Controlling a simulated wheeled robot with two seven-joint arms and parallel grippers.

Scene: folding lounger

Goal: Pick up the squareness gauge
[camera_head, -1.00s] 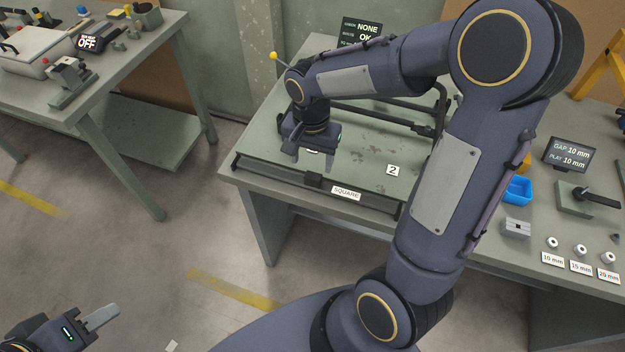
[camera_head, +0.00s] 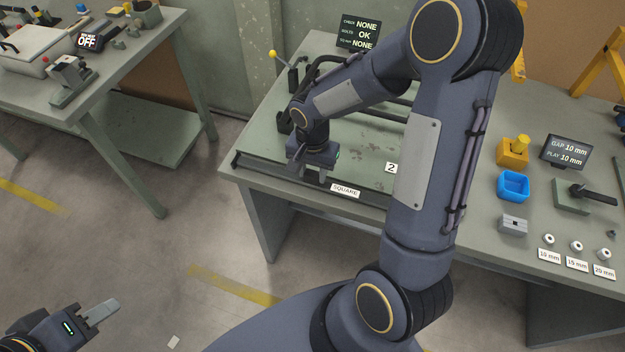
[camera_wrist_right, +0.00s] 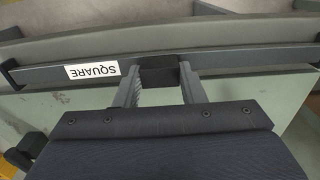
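The squareness gauge (camera_head: 262,172) is a long dark bar at the front of the green bench plate, with a white SQUARE label (camera_head: 345,190). In the right wrist view the gauge (camera_wrist_right: 235,58) runs across the top, with a black block (camera_wrist_right: 160,71) on it right of the label. My right gripper (camera_head: 310,173) is at the bar, left of the label in the head view. In the wrist view its fingers are apart, one on each side of the block; firm contact does not show. My left gripper (camera_head: 103,312) is low at the left, far from the bench; its finger gap cannot be made out.
A dark tubular frame lies on the plate behind my right arm. A status screen (camera_head: 359,34) stands at the back. A second bench (camera_head: 125,75) stands at the left.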

